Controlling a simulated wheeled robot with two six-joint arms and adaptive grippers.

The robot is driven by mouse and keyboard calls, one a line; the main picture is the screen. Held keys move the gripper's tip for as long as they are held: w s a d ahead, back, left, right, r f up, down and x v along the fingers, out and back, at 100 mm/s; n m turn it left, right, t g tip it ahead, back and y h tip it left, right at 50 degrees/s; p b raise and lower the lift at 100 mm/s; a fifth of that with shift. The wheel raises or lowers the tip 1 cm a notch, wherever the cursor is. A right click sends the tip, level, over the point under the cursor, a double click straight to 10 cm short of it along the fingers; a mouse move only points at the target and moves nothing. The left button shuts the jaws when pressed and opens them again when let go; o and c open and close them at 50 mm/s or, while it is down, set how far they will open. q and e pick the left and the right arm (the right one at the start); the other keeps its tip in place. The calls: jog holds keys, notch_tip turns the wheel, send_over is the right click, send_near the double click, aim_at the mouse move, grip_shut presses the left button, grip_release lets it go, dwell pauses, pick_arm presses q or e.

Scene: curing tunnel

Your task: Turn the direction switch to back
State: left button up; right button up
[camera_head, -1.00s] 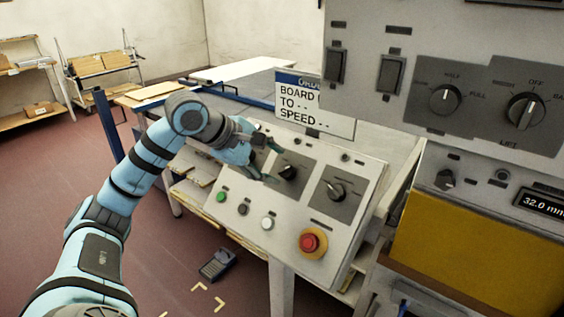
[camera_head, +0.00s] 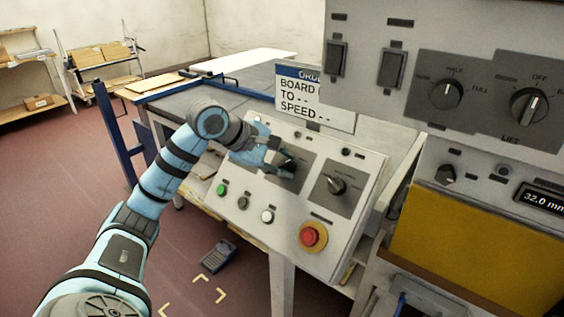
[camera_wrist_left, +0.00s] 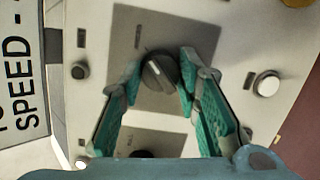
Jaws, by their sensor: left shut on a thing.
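A black rotary switch (camera_wrist_left: 158,72) sits on a grey plate of the sloped white control panel (camera_head: 345,225). Its labels are too small to read, so I cannot confirm that it is the direction switch. A pale mark shows slanted on its face. My left gripper (camera_head: 290,167) is shut on this switch; in the left wrist view its green-padded fingers (camera_wrist_left: 160,78) stand on either side of it. The fingers hide much of the switch in the head view. A second rotary switch (camera_head: 336,185) is on the plate to the right. My right gripper is not in view.
Along the panel's lower edge are a green button (camera_head: 221,190), a dark button, a white button (camera_head: 267,216) and a red stop button (camera_head: 311,236). A sign (camera_head: 315,97) stands behind. A larger cabinet (camera_head: 430,40) with more knobs overhangs at right.

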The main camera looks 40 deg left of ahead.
pick_arm(q)
jog(key=n+b, duration=0.1)
jog(key=n, duration=0.1)
jog(key=n+t+b, duration=0.1)
jog(key=n, duration=0.1)
jog(key=shift+f+n+b, duration=0.2)
jog(key=shift+n+b, duration=0.1)
jog(key=n+b, duration=0.2)
jog(key=n, duration=0.2)
jog(key=shift+s+n+t+y, duration=0.15)
jog(key=shift+n+t+y, duration=0.15)
jog(key=shift+t+y, duration=0.1)
jog(key=n+b, duration=0.1)
jog(key=n, duration=0.4)
jog(key=shift+d+t+y, duration=0.15)
jog(key=shift+t+y, duration=0.25)
jog(key=shift+n+y+b, duration=0.35)
jog(key=shift+n+y, duration=0.15)
jog(key=shift+n, duration=1.8)
jog(key=o, duration=1.2)
jog(key=shift+c, duration=0.2)
